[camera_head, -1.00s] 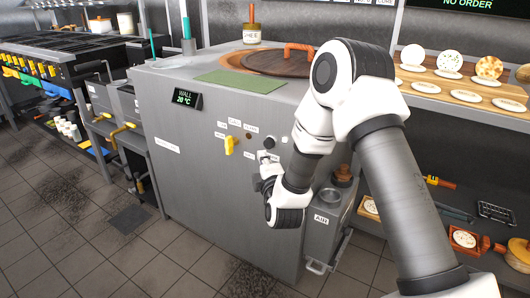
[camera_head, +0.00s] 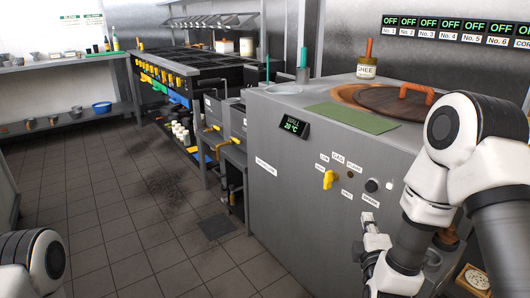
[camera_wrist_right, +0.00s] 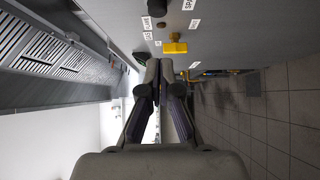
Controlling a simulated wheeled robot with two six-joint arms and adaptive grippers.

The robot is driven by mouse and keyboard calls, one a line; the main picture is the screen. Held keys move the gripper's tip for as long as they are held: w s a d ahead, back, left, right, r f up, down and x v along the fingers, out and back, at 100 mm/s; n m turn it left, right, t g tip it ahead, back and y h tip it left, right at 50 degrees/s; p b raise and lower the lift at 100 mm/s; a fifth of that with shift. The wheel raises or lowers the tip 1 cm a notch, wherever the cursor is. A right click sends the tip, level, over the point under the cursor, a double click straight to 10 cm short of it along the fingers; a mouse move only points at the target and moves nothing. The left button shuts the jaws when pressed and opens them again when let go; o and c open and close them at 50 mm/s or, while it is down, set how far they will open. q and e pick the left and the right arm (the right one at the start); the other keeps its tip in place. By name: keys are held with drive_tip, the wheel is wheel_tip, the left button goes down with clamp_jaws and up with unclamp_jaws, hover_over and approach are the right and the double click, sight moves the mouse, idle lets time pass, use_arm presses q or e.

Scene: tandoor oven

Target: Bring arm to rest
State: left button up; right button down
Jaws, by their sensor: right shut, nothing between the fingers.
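My right arm (camera_head: 450,160) comes in from the right, bent in front of the grey tandoor oven (camera_head: 285,200). My right gripper (camera_head: 367,217) is low by the oven's front, below the control panel. In the right wrist view its fingers (camera_wrist_right: 166,65) are together with nothing between them. A yellow knob (camera_head: 329,179) sits on the panel, and it also shows in the wrist view (camera_wrist_right: 175,47) just past the fingertips. Whether the fingers touch the panel is unclear. Part of my left arm (camera_head: 40,262) shows at the lower left; its gripper is out of view.
The oven top holds a green mat (camera_head: 352,117), a ghee jar (camera_head: 367,68) and a round lid with an orange handle (camera_head: 417,92). A range (camera_head: 185,72) stands at the back. The tiled floor (camera_head: 130,215) left of the oven is mostly clear.

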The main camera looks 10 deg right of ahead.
drive_tip(key=s+a+f+g+y, duration=0.2)
drive_tip(key=s+f, duration=0.2)
drive_tip(key=f, duration=0.4)
drive_tip(key=s+a+f+g+y, duration=0.1)
drive_tip(key=s+a+f+g, duration=0.2)
drive_tip(key=f, duration=0.5)
drive_tip(key=s+a+f+g+y, duration=0.2)
drive_tip(key=s+f, duration=0.2)
drive_tip(key=f, duration=0.4)
drive_tip(key=s+a+f+m+g+y, duration=0.1)
drive_tip(key=s+a+f+m+g, duration=0.3)
drive_tip(key=s+f, duration=0.5)
drive_tip(key=s+m+g+y, duration=0.1)
drive_tip(key=s+m+g, duration=0.5)
drive_tip(key=s+m, duration=0.35)
wheel_tip(320, 180, up, 20)
drive_tip(key=p, duration=2)
drive_tip(key=shift+w+a+r+p, duration=0.15)
drive_tip(key=shift+w+a+p, duration=0.1)
drive_tip(key=shift+p, duration=0.05)
drive_tip(key=shift+m, duration=0.25)
